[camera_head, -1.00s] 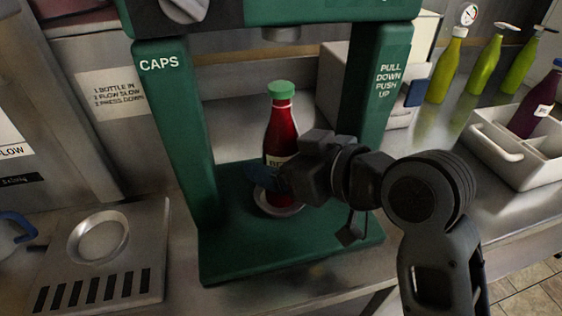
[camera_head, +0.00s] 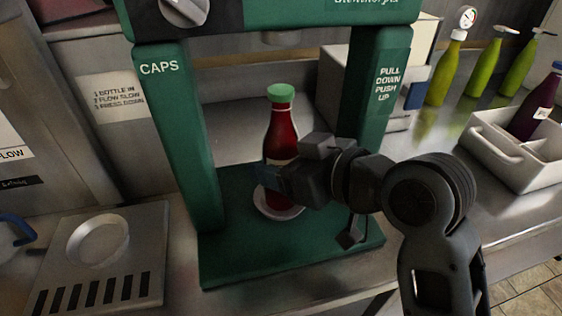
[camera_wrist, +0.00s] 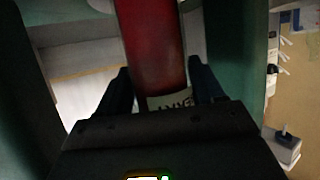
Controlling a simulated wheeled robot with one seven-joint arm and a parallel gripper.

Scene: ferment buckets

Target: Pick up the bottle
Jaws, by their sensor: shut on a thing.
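A red bottle (camera_head: 283,137) with a green cap stands upright in the green capping machine (camera_head: 237,250), over a pale round seat (camera_head: 268,208). My gripper (camera_head: 277,183) reaches in from the right and is shut on the bottle at its label. In the wrist view the red bottle (camera_wrist: 152,50) rises between my two dark fingers, and my gripper (camera_wrist: 158,85) has one finger on each side of it. The label is partly hidden by the gripper body. I cannot tell whether the bottle's base touches the seat.
The machine's green posts stand close on both sides, with its head above the cap. A white crate (camera_head: 488,153) holding a dark bottle (camera_head: 536,103) and several yellow-green bottles (camera_head: 446,72) are at the right. A metal drip tray (camera_head: 60,262) is at the front left.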

